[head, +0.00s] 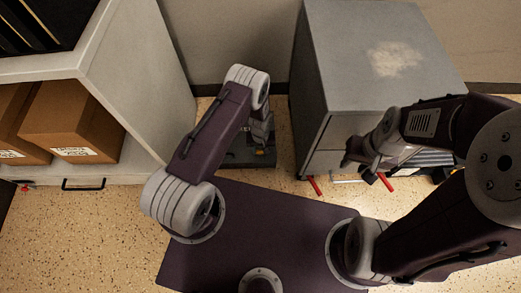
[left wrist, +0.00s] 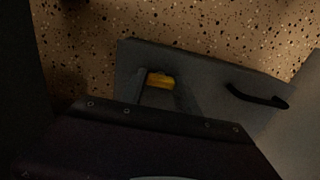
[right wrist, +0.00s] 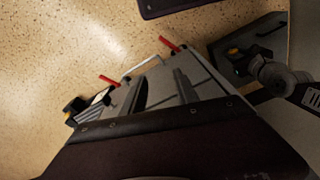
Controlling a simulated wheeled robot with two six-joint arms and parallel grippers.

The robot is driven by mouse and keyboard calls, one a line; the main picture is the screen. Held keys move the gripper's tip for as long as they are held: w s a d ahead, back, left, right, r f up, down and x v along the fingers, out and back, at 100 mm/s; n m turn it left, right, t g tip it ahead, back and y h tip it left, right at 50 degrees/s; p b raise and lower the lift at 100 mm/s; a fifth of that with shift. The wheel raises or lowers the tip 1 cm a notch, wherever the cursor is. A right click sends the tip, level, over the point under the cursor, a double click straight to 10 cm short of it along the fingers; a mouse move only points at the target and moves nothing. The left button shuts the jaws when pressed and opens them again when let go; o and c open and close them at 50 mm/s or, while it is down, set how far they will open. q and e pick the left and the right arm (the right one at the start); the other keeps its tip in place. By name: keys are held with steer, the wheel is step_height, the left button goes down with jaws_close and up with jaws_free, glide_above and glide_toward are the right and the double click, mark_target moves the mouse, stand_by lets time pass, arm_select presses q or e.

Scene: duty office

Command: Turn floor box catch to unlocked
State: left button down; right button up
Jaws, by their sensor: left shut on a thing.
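The floor box (head: 238,158) is a dark grey, flat box on the speckled floor between the two cabinets. In the left wrist view its grey top (left wrist: 212,88) carries a black handle (left wrist: 258,97) and a small yellow catch (left wrist: 160,80). My left gripper (left wrist: 161,88) is shut on the catch; its fingers hide the catch's sides. Which way the catch is turned I cannot tell. The box (right wrist: 262,35) and my left gripper also show in the right wrist view. My right gripper (head: 360,168) is open and empty in front of the grey cabinet, well right of the box.
A grey cabinet (head: 370,60) stands right of the box, with red-handled things (head: 314,186) and a pale bar handle (head: 348,181) low at its front. A white shelf unit (head: 140,75) with cardboard boxes (head: 72,122) stands left. The floor at left front is clear.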

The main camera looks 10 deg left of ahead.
arm_select(q)
steer(key=shift+n, duration=0.3)
steer(key=n+p, duration=0.1)
steer(key=n, duration=0.2)
steer(key=shift+r, duration=0.1)
steer(key=n+p, duration=0.1)
steer(key=n, duration=0.4)
steer(key=shift+n+p, duration=0.3)
steer(key=n, duration=0.4)
steer(key=shift+p, duration=0.3)
steer(key=n, duration=0.4)
steer(key=shift+n, duration=0.5)
steer(key=c, duration=0.9)
jaws_free()
